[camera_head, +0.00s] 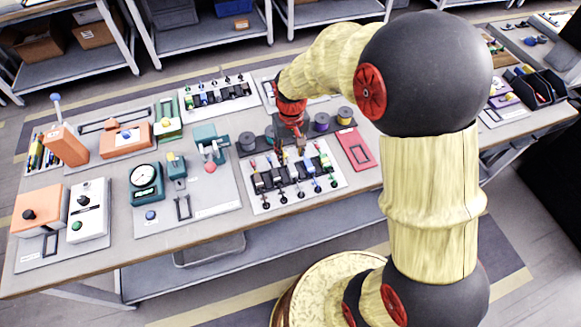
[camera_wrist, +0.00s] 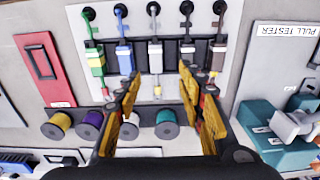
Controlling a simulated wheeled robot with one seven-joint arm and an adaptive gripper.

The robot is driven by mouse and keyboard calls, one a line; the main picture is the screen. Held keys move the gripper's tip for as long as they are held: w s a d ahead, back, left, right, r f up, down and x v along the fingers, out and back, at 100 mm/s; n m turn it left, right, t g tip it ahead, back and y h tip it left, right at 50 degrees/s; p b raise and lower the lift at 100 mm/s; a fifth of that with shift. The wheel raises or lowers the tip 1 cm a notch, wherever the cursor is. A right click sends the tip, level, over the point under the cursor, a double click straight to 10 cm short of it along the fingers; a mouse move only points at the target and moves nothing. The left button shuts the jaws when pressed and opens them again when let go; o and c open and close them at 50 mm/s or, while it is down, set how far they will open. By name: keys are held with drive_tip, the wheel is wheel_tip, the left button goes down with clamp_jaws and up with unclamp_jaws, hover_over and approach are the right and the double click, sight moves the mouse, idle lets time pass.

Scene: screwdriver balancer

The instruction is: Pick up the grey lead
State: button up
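A row of coloured leads with black ring ends stands in a black holder on a white board (camera_head: 262,206). In the head view my gripper (camera_head: 290,150) points down at the board's back edge.
Wire spools stand behind the board, including yellow (camera_wrist: 57,125) and teal (camera_wrist: 167,124) ones. A red plate (camera_head: 356,149) lies at the board's right. A teal pull tester (camera_wrist: 275,140) stands close on the other side. Another lead board (camera_head: 217,93) is farther back.

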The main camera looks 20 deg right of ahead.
hover_over(292, 169)
drive_tip(key=f, duration=0.4)
drive_tip(key=shift+s+a+f+b, duration=0.1)
drive_tip(key=shift+a+f+b, duration=0.05)
drive_tip(key=shift+a+b, duration=0.2)
drive_tip(key=shift+d+f+b, duration=0.2)
drive_tip(key=shift+f+b, duration=0.35)
drive_tip(key=shift+f, duration=0.85)
drive_tip(key=shift+d+f+b, duration=0.2)
drive_tip(key=shift+f+b, duration=0.3)
drive_tip(key=shift+f, duration=0.85)
drive_tip(key=shift+r, duration=0.1)
drive_tip(key=shift+c, duration=0.6)
clamp_jaws()
